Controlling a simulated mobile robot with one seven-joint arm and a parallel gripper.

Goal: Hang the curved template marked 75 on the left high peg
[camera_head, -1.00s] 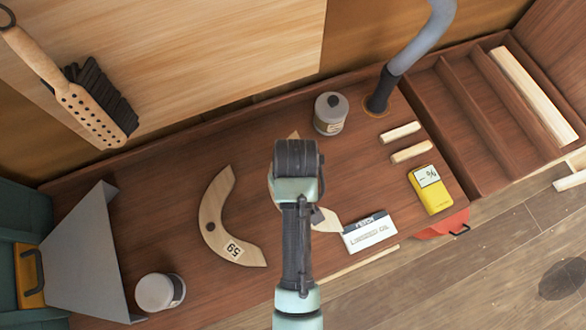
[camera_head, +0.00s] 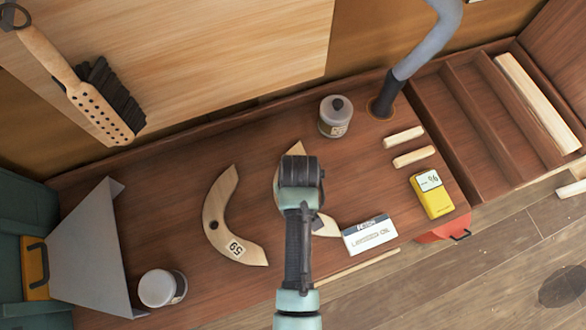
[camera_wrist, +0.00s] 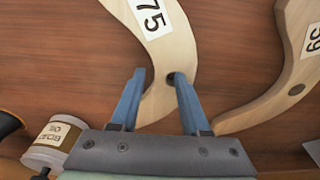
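The curved wooden template marked 75 (camera_wrist: 176,50) lies on the brown bench and runs up between my fingers in the wrist view. In the head view my arm covers its middle; its lower end (camera_head: 326,226) and upper tip show. My gripper (camera_wrist: 160,76) is open, with its blue fingers apart over the lower part of the template. The right fingertip is close to its dark hole. I cannot tell how high the fingers are above the wood. The left high peg is not seen in these frames.
A template marked 59 (camera_head: 218,222) lies just left. A lidded jar (camera_head: 334,118), a white jar (camera_head: 160,288), a white box (camera_head: 369,235) and a yellow box (camera_head: 432,195) stand around. A brush (camera_head: 85,90) hangs upper left. A grey hose (camera_head: 425,45) rises behind.

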